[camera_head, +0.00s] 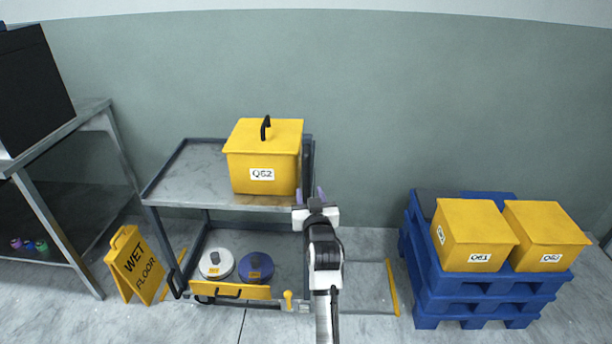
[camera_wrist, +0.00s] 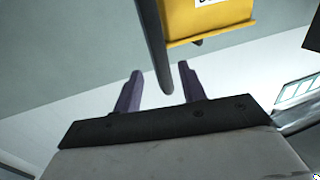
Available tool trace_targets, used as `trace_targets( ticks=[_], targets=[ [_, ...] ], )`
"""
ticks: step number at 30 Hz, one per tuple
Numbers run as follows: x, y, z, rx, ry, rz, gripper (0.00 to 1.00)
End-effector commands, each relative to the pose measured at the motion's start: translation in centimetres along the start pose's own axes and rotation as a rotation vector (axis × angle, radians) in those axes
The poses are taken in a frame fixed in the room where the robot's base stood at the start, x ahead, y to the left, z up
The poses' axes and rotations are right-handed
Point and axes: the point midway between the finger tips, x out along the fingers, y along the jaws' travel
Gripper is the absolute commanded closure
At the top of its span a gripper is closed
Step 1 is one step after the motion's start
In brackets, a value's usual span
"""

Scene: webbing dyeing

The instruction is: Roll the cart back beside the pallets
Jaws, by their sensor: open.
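The cart (camera_head: 190,172) is a grey metal two-level trolley standing against the wall left of centre. The blue pallets (camera_head: 470,308) are stacked at the right, carrying yellow boxes (camera_head: 475,235) and (camera_head: 545,235).
A yellow wet-floor sign (camera_head: 134,264) stands close to the cart's left side. Yellow floor strips (camera_head: 392,287) edge clear floor between cart and pallets. A metal bench (camera_head: 62,130) stands far left.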

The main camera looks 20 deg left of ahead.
Motion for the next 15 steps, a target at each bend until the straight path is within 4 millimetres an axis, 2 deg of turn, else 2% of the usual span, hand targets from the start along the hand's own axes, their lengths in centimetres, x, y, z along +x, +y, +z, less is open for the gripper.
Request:
trace_targets(
  ticks=[6, 15],
  targets=[
    [4.2, -0.1, -0.3, -0.001, 0.001, -0.002, 0.59],
    [7.4, -0.1, -0.2, 0.000, 0.002, 0.000, 0.59]
  ],
)
